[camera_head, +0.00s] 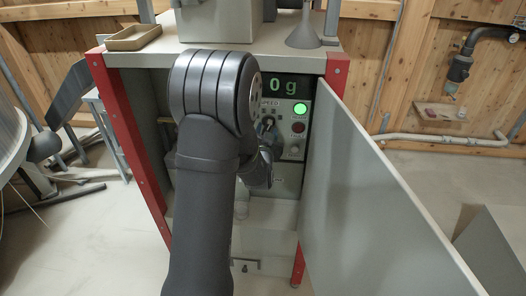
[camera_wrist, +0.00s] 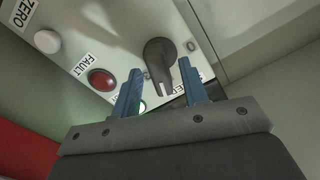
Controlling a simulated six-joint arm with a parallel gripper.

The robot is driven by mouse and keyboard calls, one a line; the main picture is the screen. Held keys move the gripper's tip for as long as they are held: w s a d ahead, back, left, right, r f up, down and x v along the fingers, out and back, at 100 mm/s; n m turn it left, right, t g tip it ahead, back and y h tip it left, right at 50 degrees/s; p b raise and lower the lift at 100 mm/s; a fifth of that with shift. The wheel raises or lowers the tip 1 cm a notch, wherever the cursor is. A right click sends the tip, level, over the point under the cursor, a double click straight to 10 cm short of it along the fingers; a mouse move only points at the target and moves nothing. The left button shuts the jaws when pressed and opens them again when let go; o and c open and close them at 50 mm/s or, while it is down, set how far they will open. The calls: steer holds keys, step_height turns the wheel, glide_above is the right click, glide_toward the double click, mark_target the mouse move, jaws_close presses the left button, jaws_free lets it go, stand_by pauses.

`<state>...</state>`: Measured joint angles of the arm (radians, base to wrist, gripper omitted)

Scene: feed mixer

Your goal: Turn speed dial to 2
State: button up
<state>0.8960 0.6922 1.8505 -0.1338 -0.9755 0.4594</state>
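The speed dial (camera_wrist: 158,50) is a dark grey knob with a long grip on the light grey control panel. In the wrist view its grip points down, toward my gripper. My gripper (camera_wrist: 160,67) is open, with one blue finger on each side of the grip's end. I cannot tell whether either finger touches it. In the head view the dial (camera_head: 266,125) shows beside my arm under the SPEED label, partly hidden, and the fingers are hidden.
A display (camera_head: 288,87) reads "0 g". A lit green lamp (camera_head: 300,108), a red FAULT lamp (camera_wrist: 102,80) and a white ZERO button (camera_wrist: 47,41) are close to the dial. An open grey door (camera_head: 375,190) stands right of the panel; a red post (camera_head: 130,150) stands left.

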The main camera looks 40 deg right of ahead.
steer(key=v, duration=1.5)
steer(key=shift+a, duration=0.2)
steer(key=shift+s, duration=0.15)
steer(key=x, duration=1.7)
steer(key=shift+d, duration=0.2)
steer(key=n, duration=0.4)
steer(key=shift+n, duration=2.4)
